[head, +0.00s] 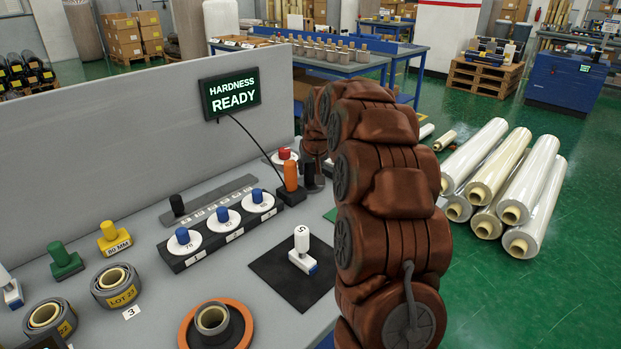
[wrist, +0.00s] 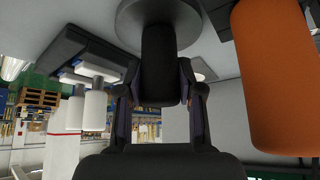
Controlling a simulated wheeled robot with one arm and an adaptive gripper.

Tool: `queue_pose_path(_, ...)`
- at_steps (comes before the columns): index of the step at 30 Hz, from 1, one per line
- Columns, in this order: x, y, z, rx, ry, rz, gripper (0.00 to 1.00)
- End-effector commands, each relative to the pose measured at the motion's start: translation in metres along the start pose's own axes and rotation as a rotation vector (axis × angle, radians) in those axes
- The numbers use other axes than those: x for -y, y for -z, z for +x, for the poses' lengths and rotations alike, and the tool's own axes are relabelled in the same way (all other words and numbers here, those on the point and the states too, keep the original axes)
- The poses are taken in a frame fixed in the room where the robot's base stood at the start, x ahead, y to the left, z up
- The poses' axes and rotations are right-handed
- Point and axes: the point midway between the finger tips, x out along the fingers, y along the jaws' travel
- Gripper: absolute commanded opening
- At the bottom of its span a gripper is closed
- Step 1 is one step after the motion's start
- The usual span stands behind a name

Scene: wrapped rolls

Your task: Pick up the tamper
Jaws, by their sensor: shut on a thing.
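The tamper is a dark upright handle (wrist: 160,60) on a wide round grey foot (wrist: 135,14) in the wrist view. My gripper (wrist: 160,92) is shut on the handle, with one dark finger on each side. The foot is close to the grey table top; I cannot tell whether it touches. In the head view my brown arm bends down at the far side of the table, and its end is mostly hidden. Only a dark part shows there, just right of an orange handle (head: 290,172).
The orange cylinder (wrist: 265,75) stands close beside my gripper. Blue-knobbed discs (head: 222,213) sit on a black block. A white tool (head: 301,245) stands on a black mat (head: 270,265). A screen (head: 230,92) reading "HARDNESS READY" is on the grey panel (head: 100,120).

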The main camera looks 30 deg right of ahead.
Motion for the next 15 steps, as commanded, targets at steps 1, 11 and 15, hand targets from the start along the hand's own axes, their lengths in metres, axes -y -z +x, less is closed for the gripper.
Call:
queue_pose_path(1,0.0001,-0.0002,0.0002,0.0,0.0,0.0,0.13)
queue_pose_path(11,0.0002,-0.0003,0.0002,0.001,0.0,0.0,0.0)
queue_pose_path(15,0.0002,0.0,-0.0001,0.0,0.0,0.0,0.0)
